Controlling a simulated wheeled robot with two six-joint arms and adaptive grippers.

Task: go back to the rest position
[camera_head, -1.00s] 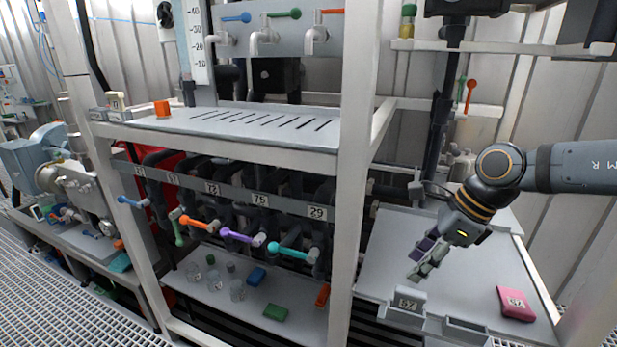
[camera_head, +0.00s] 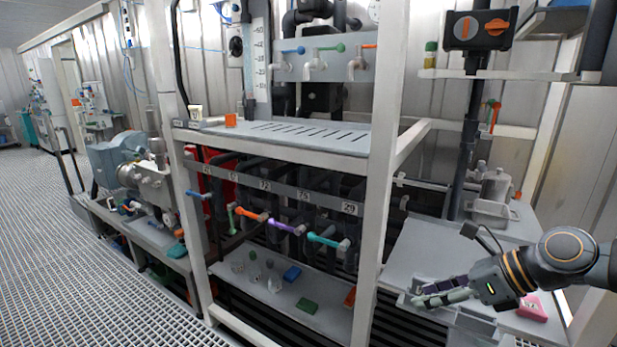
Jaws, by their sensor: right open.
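My right gripper (camera_head: 433,293) is at the lower right, above the front part of the grey side table (camera_head: 425,255). Its two fingers point left and are apart, with nothing seen between them. A pink block (camera_head: 531,308) with a label lies on the table behind my right wrist, partly covered by it. Grey holders (camera_head: 475,321) sit at the table's front edge below the gripper. My left gripper is not in view.
A white frame post (camera_head: 386,180) stands left of my right arm. The rack's lower shelf (camera_head: 325,318) holds small vessels and coloured blocks, below coloured valve handles (camera_head: 327,240). Metal canisters (camera_head: 494,190) stand at the table's back. Grated floor (camera_head: 80,260) is free at left.

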